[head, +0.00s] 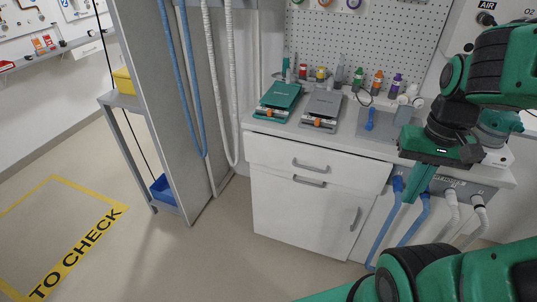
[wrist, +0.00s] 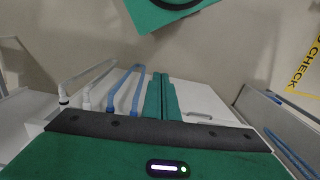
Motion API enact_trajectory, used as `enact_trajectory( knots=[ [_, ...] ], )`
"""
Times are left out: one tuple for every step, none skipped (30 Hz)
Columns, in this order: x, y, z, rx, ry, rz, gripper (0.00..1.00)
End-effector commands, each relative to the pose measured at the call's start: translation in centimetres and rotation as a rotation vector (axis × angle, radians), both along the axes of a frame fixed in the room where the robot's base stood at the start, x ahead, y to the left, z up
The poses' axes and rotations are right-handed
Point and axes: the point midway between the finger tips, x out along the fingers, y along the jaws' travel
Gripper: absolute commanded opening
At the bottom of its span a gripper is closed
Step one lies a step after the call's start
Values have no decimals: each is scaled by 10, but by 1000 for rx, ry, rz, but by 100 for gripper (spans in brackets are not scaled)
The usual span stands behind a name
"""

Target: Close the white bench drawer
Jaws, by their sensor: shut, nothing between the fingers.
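The white bench drawer (head: 275,153) is the upper front of the white cabinet, under the worktop, with a grey bar handle. Its front seems to stand out a little from the front below, but I cannot tell how far. A second grey handle sits just below it, and an upright handle is at the lower right. My gripper (head: 411,199) is shut and empty, pointing down to the right of the drawer, apart from it in the picture. In the wrist view its green fingers (wrist: 161,78) are together, with a white bench surface (wrist: 197,98) beside them.
The worktop holds a green device (head: 279,96), a grey device (head: 321,108) and several coloured-cap bottles. Blue hoses (head: 413,220) and white hoses hang right of the cabinet, near my gripper. A grey partition (head: 170,110) stands left. The floor (head: 225,255) in front is clear.

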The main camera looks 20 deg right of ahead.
Motion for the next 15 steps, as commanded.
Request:
enact_trajectory(
  knots=[
    [0, 0, 0, 0, 0, 0, 0],
    [0, 0, 0, 0, 0, 0, 0],
    [0, 0, 0, 0, 0, 0, 0],
    [0, 0, 0, 0, 0, 0, 0],
    [0, 0, 0, 0, 0, 0, 0],
    [0, 0, 0, 0, 0, 0, 0],
    [0, 0, 0, 0, 0, 0, 0],
    [0, 0, 0, 0, 0, 0, 0],
    [0, 0, 0, 0, 0, 0, 0],
    [-3, 0, 1, -1, -2, 3, 0],
    [-9, 0, 4, -1, -9, 7, 0],
    [-10, 0, 4, -4, -7, 13, 0],
    [-8, -1, 3, -6, -2, 22, 0],
    [-6, -2, 1, -11, 5, 35, 0],
    [-1, -2, -2, -18, 17, 58, 0]
  ],
)
